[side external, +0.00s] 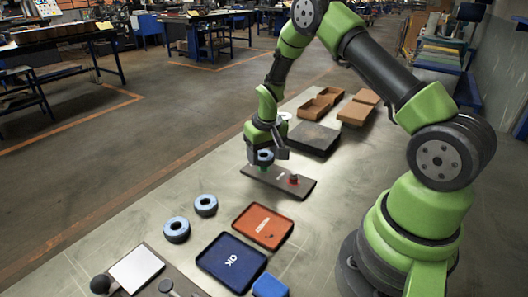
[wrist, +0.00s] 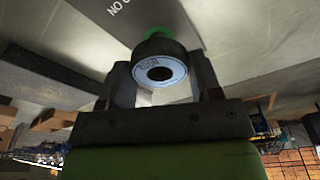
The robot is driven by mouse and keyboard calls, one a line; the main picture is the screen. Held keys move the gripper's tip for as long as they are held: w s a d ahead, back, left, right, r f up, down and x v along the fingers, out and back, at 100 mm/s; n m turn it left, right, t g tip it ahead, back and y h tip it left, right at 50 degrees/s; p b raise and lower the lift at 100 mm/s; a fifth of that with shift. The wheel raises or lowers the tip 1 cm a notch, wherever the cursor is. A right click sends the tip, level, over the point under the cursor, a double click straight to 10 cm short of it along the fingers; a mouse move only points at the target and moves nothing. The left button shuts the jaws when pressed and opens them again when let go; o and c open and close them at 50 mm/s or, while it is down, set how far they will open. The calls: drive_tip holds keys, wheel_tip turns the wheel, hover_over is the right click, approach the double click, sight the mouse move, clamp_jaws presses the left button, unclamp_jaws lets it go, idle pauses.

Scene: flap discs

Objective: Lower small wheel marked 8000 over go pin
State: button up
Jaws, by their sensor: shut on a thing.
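My gripper (side external: 267,153) is shut on a small blue-rimmed wheel (side external: 264,158) over the left end of a dark gauge board (side external: 277,184). In the wrist view the wheel (wrist: 161,68) sits between both fingers, its pale face with a dark centre hole and a marking that looks like 8000. The green go pin (side external: 263,168) shows just under the wheel, and a green patch (wrist: 155,32) shows behind it in the wrist view. I cannot tell whether the pin tip is inside the hole. A red pin (side external: 294,179) stands at the board's other end.
Two blue wheels (side external: 176,229) (side external: 205,205) lie on the bench. A red tray (side external: 262,208) and a blue OK tray (side external: 214,268) stand in front of the board. A dark slab (side external: 314,138) and cardboard boxes (side external: 356,113) are behind it. The bench left of the board is clear.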

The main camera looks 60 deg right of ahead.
drive_tip(key=shift+f, duration=0.1)
idle(0.3)
drive_tip(key=o, duration=1.3)
drive_tip(key=shift+c, duration=0.2)
drive_tip(key=shift+r, duration=3.75)
